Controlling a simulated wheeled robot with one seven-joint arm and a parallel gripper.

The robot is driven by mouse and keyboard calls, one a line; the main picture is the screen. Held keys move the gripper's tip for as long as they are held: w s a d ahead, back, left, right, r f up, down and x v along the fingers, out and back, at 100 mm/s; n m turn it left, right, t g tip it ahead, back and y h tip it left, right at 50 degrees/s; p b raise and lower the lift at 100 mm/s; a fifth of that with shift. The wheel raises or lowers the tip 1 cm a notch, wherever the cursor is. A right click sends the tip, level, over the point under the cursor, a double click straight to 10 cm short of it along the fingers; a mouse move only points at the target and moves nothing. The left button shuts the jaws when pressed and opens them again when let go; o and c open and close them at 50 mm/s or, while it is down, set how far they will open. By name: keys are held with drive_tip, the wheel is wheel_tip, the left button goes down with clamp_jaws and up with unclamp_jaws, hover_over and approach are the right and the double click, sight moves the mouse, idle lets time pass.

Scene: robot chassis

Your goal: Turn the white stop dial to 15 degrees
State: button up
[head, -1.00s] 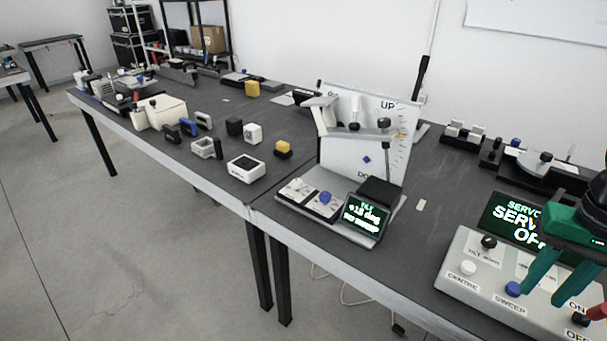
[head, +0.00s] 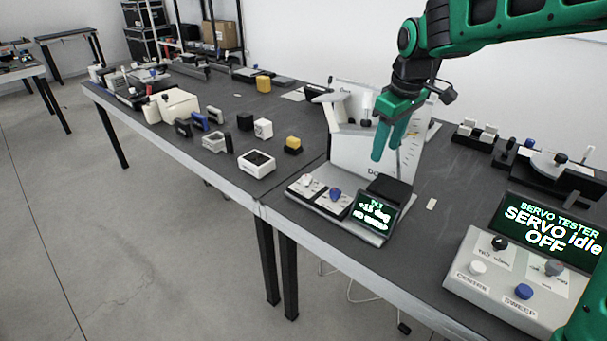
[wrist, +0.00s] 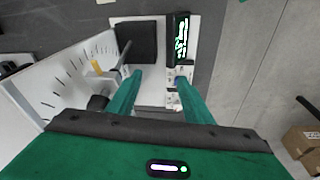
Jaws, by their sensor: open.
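The white dial (head: 307,181) sits at the left end of the base of the tilt stand, beside a blue knob (head: 335,194). The stand's small screen (head: 375,211) shows what looks like "+15 deg" in green; the smaller lines are hard to read. The dial's pointer angle is too small to tell. My green gripper (head: 386,148) is open and empty, fingers pointing down in front of the stand's upright white scale board (head: 350,145), above and behind the dial. In the wrist view, the knob panel (wrist: 171,92) shows between and beyond my fingers (wrist: 159,80), partly hidden by the right one.
A grey servo tester (head: 490,288) with screen, knobs and buttons stands to the right, its screen reading "SERVO idle OFF". A black block (head: 390,190) sits behind the small screen. A white box (head: 257,163) and several small parts lie left.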

drive_tip(key=w+a+f+n+g, duration=0.15)
drive_tip(key=w+a+n, duration=0.25)
drive_tip(key=w+a, duration=0.4)
drive_tip(key=n, duration=0.5)
hover_over(306, 176)
wheel_tip(306, 176, down, 4)
drive_tip(key=shift+g+h, duration=0.3)
drive_tip(key=shift+g, duration=0.05)
wheel_tip(306, 176, down, 11)
drive_tip(key=shift+s+f, duration=0.1)
drive_tip(key=shift+s, duration=0.05)
drive_tip(key=c, duration=1.1)
drive_tip(key=shift+o, duration=0.2)
drive_tip(key=shift+a, duration=0.1)
